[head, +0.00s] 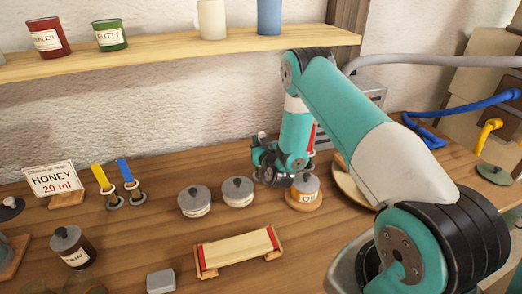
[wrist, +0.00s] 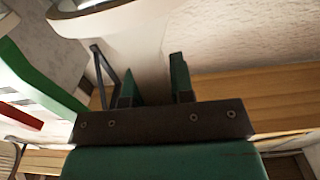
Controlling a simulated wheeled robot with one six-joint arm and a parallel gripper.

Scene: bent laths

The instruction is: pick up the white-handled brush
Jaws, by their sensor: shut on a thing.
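My gripper (head: 262,148) is over the back of the workbench, beside the lidded pots and partly hidden by its own wrist. In the wrist view its two dark-green fingers (wrist: 155,80) stand on either side of a pale, white shape (wrist: 140,45), which I take to be the white-handled brush's handle. The gripper is shut on it. The brush's far end is not clear in either view. A yellow-handled brush (head: 100,177) and a blue-handled brush (head: 124,170) stand in holders at the left.
Grey-lidded pots (head: 194,202) (head: 237,192) and a third pot (head: 305,190) stand close to the gripper. A red-ended wooden rack (head: 237,250) lies in front. A honey sign (head: 53,180) stands at the left.

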